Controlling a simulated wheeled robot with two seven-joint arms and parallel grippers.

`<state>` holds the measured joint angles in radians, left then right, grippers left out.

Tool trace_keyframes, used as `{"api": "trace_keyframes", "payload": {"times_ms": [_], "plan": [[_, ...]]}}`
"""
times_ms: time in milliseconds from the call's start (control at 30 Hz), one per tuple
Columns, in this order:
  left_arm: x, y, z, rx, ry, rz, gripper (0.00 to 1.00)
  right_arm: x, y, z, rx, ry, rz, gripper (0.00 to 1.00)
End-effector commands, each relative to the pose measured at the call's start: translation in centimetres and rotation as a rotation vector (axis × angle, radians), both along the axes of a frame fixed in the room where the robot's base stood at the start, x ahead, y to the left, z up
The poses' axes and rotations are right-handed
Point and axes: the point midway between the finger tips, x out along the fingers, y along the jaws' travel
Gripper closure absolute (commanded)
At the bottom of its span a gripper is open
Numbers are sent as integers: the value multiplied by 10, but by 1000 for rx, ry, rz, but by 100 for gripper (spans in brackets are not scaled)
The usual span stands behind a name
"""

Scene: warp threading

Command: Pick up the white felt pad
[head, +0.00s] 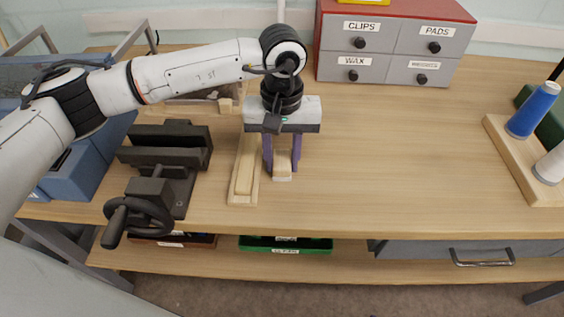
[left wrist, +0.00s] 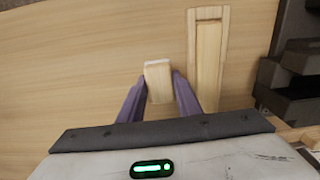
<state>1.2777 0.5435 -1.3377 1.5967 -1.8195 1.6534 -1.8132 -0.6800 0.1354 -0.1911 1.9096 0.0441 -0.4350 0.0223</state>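A small wooden block (head: 283,161) stands on the table below my left gripper (head: 282,168). A thin white strip (head: 282,179) shows at its near end, and also in the left wrist view (left wrist: 158,62); it may be the white felt pad, but I cannot tell for sure. My left gripper points down with its purple fingers on either side of the block, which also shows between them in the left wrist view (left wrist: 159,84). The fingers look open, very close to the block's sides; contact is not clear. My right gripper is not in view.
A long wooden piece (head: 244,172) lies just left of the block. A dark vise (head: 165,170) stands further left. A grey drawer cabinet (head: 388,65) with labels, one reading PADS, stands at the back. A wooden stand (head: 515,160) with spools is at right. The table's middle right is clear.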

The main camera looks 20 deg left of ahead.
Motion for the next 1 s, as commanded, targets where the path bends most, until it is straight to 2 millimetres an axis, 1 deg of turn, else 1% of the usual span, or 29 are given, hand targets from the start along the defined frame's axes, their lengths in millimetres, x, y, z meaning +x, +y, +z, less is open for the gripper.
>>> {"api": "trace_keyframes", "payload": {"times_ms": [233,333,467,600,700,833,1000], "plan": [[0,0,1,-1,-1,0,92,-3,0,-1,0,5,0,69],[1,-1,8,-2,-3,0,92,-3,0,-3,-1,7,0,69],[2,0,29,-2,-6,-1,92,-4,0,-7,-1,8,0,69],[2,0,58,-2,-6,0,92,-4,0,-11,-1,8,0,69],[1,0,77,-1,-6,0,92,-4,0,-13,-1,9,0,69],[1,-1,93,-1,-3,0,92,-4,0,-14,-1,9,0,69],[0,0,101,0,0,0,92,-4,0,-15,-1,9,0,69]]}}
